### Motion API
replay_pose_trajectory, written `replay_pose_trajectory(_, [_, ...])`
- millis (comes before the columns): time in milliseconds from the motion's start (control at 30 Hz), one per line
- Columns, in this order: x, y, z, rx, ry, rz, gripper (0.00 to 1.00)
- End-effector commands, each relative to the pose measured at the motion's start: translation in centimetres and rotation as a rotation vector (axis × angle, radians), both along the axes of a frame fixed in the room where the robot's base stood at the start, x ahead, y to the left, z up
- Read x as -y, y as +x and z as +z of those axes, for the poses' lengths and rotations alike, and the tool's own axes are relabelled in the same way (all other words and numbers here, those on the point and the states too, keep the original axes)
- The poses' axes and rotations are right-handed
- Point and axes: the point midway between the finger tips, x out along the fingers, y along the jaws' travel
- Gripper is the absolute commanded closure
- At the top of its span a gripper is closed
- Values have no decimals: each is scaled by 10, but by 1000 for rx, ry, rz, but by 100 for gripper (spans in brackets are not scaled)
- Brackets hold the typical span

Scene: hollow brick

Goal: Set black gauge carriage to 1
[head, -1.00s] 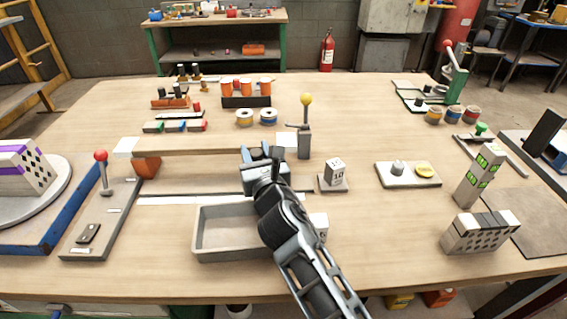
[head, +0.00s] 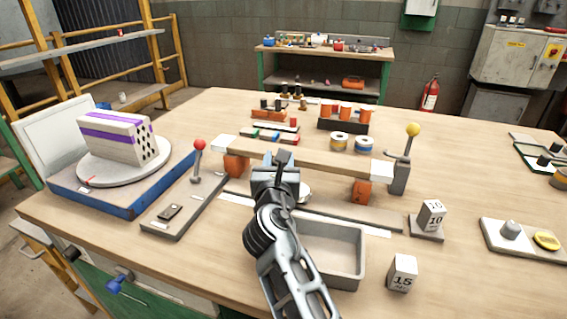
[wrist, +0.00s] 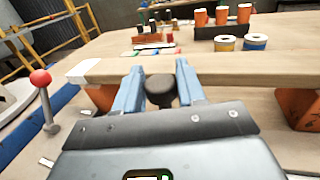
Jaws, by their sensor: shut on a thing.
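My gripper (head: 278,165) is over the near side of a long wooden beam, left of the beam's middle. In the wrist view, its two blue-grey fingers (wrist: 160,88) stand either side of a round black knob (wrist: 160,91), shut on it. The knob seems to be the black gauge carriage's handle; the rest of the carriage is hidden by my gripper. The wooden beam (head: 325,160) rests on orange blocks. A grey rail (head: 340,217) and a white strip (head: 375,231) run along its near side. I cannot read any scale marks.
A red-knobbed lever (head: 199,146) stands left of the beam and a yellow-knobbed lever (head: 412,131) at its right end. A grey tray (head: 345,268) lies close at my arm's right. Marked weight blocks (head: 403,272) stand further right. A turntable (head: 125,168) holds a striped brick.

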Motion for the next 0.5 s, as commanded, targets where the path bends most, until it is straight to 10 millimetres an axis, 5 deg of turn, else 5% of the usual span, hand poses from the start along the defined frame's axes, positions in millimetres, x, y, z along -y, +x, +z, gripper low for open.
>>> replay_pose_trajectory(100, [0, 0, -1, -2, 0, 0, 100])
replay_pose_trajectory(133, [0, 0, -1, -2, 0, 0, 60])
replay_pose_trajectory(333, [0, 0, -1, -1, 0, 0, 41])
replay_pose_trajectory(500, [0, 0, 0, -1, 0, 0, 41])
